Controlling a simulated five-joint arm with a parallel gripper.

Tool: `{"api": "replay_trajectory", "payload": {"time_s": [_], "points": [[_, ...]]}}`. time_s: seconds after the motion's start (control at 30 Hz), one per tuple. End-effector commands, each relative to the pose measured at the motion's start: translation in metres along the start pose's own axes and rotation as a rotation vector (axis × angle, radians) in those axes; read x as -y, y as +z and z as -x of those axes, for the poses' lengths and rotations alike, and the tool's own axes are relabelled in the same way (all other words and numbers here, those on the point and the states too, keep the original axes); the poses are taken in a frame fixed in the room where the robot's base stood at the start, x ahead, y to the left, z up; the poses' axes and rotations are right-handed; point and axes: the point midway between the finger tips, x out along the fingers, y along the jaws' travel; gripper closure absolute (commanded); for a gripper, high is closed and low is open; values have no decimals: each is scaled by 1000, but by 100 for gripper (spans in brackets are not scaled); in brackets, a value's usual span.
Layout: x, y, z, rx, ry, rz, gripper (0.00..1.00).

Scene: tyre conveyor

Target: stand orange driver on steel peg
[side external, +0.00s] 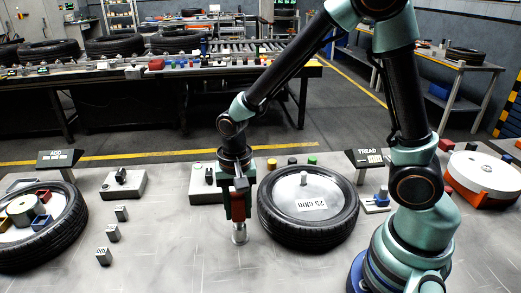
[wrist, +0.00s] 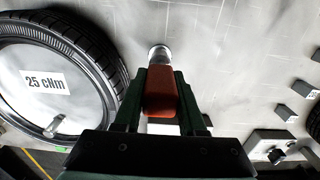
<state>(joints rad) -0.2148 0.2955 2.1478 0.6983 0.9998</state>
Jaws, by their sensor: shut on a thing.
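My gripper (side external: 237,188) points down at the table, left of the near tyre. It is shut on the orange driver (side external: 238,207), which looks red-orange and hangs upright. In the wrist view the driver (wrist: 160,92) sits between the two dark fingers. A shiny metal cylinder (side external: 239,233) shows at its lower end, close to the table; I cannot tell whether it touches. A short steel peg (side external: 304,178) stands on the grey disc inside the tyre, beside a "25 cNm" label. The peg (wrist: 53,126) also shows in the wrist view, apart from the driver.
The black tyre (side external: 263,211) lies flat just right of my gripper. Another tyre (side external: 75,234) with small blocks lies at far left. Grey blocks (side external: 112,234) and a grey stand (side external: 126,186) are to the left. The table front (side external: 180,262) is clear.

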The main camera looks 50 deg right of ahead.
Motion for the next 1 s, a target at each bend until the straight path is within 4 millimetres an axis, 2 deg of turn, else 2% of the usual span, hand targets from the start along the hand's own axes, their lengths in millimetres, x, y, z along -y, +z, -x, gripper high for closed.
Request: {"api": "replay_trajectory", "payload": {"time_s": [0.07, 0.1, 0.17, 0.57, 0.77, 1.0], "points": [[0, 0, -2, 0, 0, 0, 100], [0, 0, -1, -1, -1, 0, 45], [0, 0, -1, -1, -1, 0, 25], [0, 0, 4, -1, -1, 0, 25], [1, -1, 33, -4, -6, 0, 25], [1, -1, 83, -4, -6, 0, 25]]}}
